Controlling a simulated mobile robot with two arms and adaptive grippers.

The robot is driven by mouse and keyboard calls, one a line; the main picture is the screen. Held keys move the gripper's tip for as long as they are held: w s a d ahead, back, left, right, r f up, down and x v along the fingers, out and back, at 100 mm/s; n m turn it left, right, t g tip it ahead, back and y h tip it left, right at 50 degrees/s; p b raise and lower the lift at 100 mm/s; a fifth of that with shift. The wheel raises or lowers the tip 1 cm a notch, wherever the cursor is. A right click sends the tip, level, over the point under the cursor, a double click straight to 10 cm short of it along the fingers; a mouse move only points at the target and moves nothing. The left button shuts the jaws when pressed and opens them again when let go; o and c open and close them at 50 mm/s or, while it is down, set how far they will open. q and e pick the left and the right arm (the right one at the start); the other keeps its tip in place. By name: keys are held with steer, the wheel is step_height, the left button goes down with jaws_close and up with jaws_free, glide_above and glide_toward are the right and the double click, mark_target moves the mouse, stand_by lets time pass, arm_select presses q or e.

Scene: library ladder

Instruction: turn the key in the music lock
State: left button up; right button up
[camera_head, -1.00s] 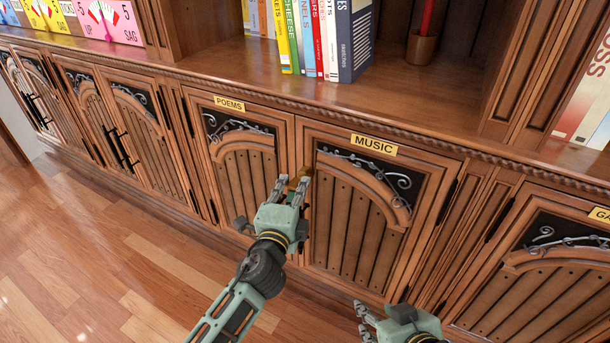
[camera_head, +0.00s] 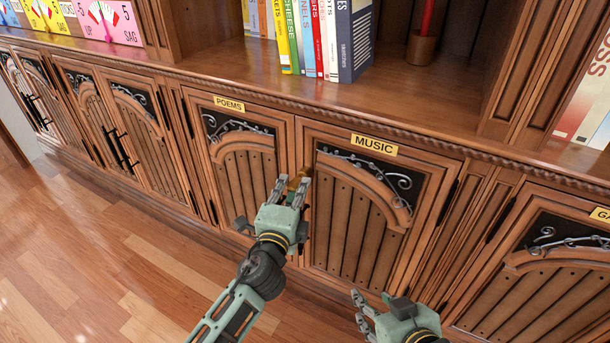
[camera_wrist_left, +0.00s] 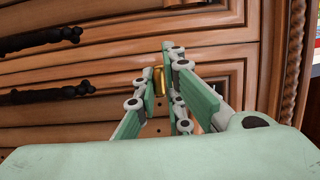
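The music door (camera_head: 362,205) is shut, with a yellow MUSIC label (camera_head: 374,145) above it. A small brass piece, seemingly the key (camera_head: 293,184), is at the door's left edge. It also shows in the left wrist view (camera_wrist_left: 159,81). My left gripper (camera_head: 292,186) is in front of it, with a finger on either side and a gap between the fingertips. Whether either finger touches the key is hard to see. The keyhole is hidden. My right gripper (camera_head: 361,311) is open and empty, low before the music door.
The poems door (camera_head: 243,175) is shut, left of the music door. A wooden ledge (camera_head: 330,105) runs above the doors with books (camera_head: 330,40) and a cup with a red candle (camera_head: 422,47). The floor (camera_head: 90,260) at the left is clear.

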arm_select(q)
steer(key=o, duration=0.5)
